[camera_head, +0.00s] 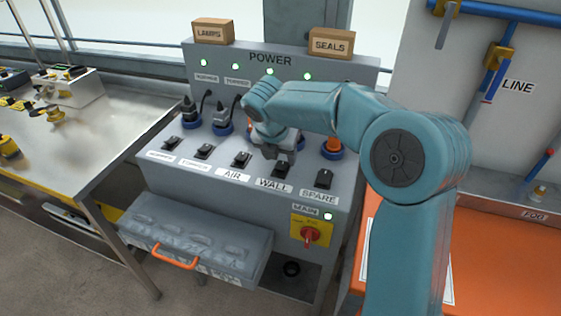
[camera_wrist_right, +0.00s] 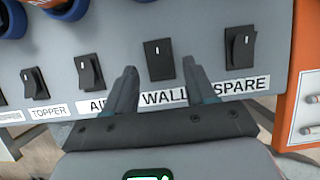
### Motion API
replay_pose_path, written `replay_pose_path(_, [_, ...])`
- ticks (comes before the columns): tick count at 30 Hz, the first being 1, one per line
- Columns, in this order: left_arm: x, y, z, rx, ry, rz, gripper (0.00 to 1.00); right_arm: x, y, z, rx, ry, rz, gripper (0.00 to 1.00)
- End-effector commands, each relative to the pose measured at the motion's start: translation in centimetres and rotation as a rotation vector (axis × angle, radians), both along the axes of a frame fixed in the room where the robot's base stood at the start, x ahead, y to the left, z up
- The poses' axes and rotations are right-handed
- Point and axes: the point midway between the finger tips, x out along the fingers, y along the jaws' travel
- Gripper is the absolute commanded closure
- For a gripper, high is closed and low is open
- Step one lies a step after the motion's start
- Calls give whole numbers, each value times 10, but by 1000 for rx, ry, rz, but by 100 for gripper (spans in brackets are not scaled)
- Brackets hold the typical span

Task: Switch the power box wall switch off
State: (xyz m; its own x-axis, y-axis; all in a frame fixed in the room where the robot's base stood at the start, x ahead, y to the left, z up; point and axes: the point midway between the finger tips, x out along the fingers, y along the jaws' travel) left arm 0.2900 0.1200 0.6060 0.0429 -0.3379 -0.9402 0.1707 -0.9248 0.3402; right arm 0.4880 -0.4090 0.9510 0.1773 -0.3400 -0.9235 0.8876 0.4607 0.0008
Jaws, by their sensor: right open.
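The grey power box (camera_head: 205,100) has a sloped panel with a row of black rocker switches. The wall switch (camera_head: 281,169) sits above the WALL label (camera_head: 274,185), partly hidden by my right gripper in the head view. My right gripper (camera_head: 284,151) is open and empty, pointing down at this switch. In the right wrist view the wall switch (camera_wrist_right: 159,60) shows between the two fingertips of the gripper (camera_wrist_right: 159,68). I cannot tell whether the fingers touch the panel. My left gripper is not in view.
The air switch (camera_head: 241,160) and spare switch (camera_head: 323,178) flank the wall switch. Plugs, one being a black plug (camera_head: 221,119), stand behind the row. Green lamps, including a lit lamp (camera_head: 308,76), line the upright panel. A red main switch (camera_head: 309,236) sits lower.

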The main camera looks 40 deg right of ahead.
Motion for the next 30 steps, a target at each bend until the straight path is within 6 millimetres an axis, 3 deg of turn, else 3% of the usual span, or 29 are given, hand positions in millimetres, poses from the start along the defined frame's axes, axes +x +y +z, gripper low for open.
replay_pose_path(6, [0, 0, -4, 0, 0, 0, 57, 7, -10, -27, 1, 2, 0, 45])
replay_pose_path(17, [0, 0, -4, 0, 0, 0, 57, 10, -12, -31, 0, -1, 0, 45])
replay_pose_path(22, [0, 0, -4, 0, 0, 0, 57, 9, -12, -31, 1, 0, 0, 100])
replay_pose_path(26, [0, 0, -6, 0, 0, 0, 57, 9, -11, -32, -3, -1, 0, 100])
replay_pose_path(30, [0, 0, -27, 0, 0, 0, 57, 8, -8, -39, -72, -35, 4, 100])
